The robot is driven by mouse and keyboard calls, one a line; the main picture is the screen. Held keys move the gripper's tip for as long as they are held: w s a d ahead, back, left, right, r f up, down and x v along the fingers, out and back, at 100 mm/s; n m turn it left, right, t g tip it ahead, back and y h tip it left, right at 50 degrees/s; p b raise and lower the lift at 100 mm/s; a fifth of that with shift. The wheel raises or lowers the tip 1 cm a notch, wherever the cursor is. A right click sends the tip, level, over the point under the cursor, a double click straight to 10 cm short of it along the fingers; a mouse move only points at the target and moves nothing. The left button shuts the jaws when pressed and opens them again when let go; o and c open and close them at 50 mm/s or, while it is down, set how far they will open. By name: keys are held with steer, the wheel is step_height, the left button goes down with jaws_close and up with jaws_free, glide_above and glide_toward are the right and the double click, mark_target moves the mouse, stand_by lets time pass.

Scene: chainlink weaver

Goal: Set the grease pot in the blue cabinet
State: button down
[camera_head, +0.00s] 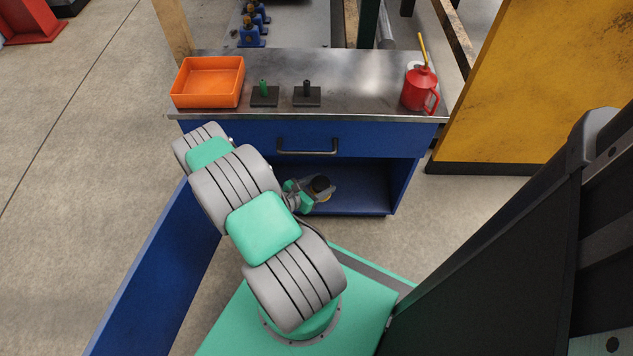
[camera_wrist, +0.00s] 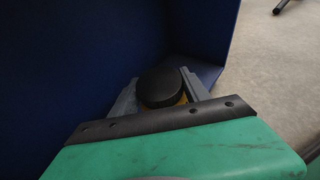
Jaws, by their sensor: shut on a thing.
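The grease pot has a black lid and a yellow body. It shows small in the head view (camera_head: 320,184) and close up in the wrist view (camera_wrist: 160,86). My gripper (camera_head: 308,190) is shut on it, with one grey finger on each side of the pot in the wrist view (camera_wrist: 162,92). The blue cabinet (camera_head: 365,187) stands under the metal worktop, with an open lower compartment. My gripper and the pot are at that opening, low over its floor. The gap under the pot cannot be judged.
The blue cabinet door (camera_head: 160,262) stands open at the left. A closed drawer (camera_head: 350,140) with a dark handle is above the opening. The worktop holds an orange tray (camera_head: 208,82), two small black stands and a red oil can (camera_head: 420,90). A yellow panel (camera_head: 540,90) stands right.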

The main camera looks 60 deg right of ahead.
steer(key=w+d+f+b, duration=0.1)
steer(key=d+f, duration=0.1)
steer(key=d, duration=0.1)
steer(key=w+d+f+b, duration=0.1)
steer(key=d+f+b, duration=0.1)
steer(key=d+f, duration=0.1)
steer(key=w+d+f+b, duration=0.1)
steer(key=d+f+b, duration=0.1)
steer(key=d, duration=0.1)
steer(key=shift+f, duration=0.4)
steer(key=f+b, duration=0.2)
steer(key=f, duration=0.1)
steer(key=shift+w+d+f, duration=0.1)
steer(key=shift+d+f, duration=0.1)
steer(key=shift+f, duration=0.1)
steer(key=shift+r, duration=0.15)
steer(key=c, duration=0.5)
jaws_free()
